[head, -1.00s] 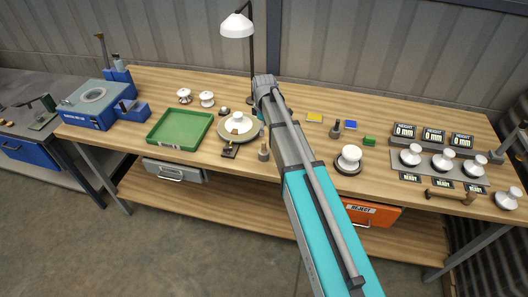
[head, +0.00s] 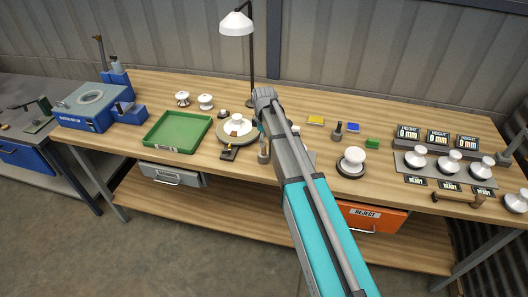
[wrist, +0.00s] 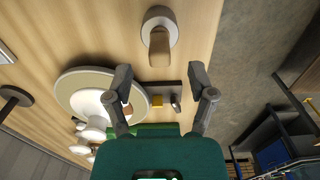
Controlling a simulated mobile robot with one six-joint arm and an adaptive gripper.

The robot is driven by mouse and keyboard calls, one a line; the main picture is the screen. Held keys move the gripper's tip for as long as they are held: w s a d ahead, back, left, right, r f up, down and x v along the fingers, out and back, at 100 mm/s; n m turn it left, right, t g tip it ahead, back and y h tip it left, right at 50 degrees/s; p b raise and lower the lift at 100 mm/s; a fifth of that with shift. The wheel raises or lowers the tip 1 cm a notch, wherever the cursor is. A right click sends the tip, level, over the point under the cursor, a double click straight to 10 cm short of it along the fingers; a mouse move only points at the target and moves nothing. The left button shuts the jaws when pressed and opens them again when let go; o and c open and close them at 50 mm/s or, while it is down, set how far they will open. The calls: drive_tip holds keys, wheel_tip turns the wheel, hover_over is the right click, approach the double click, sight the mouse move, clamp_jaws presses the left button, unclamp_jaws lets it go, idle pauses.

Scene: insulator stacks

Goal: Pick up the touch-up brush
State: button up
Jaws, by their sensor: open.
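I cannot say for sure which thing is the touch-up brush. The likeliest is the small yellow and dark piece on a black rest (head: 229,153), at the front of the round turntable. In the wrist view a yellow block (wrist: 157,101) sits on a dark bar, with a short grey cylinder (wrist: 176,103) beside it. My gripper (wrist: 161,83) is open and empty, with this rest showing between its fingers. A grey round holder with a tan upright piece (wrist: 158,40) stands just beyond the fingertips. In the head view my arm mostly hides the gripper.
The round turntable (wrist: 70,92) with a white insulator is close beside the left finger. A green tray (head: 160,140) lies left of it. A black-based lamp (head: 237,24) stands behind. A white insulator (head: 353,158) and the height displays (head: 438,137) are to the right.

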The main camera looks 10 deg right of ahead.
sight(264, 152)
drive_tip(key=shift+f, duration=0.1)
drive_tip(key=shift+f+b, duration=2.55)
drive_tip(key=shift+b, duration=0.05)
drive_tip(key=shift+c, duration=0.2)
clamp_jaws()
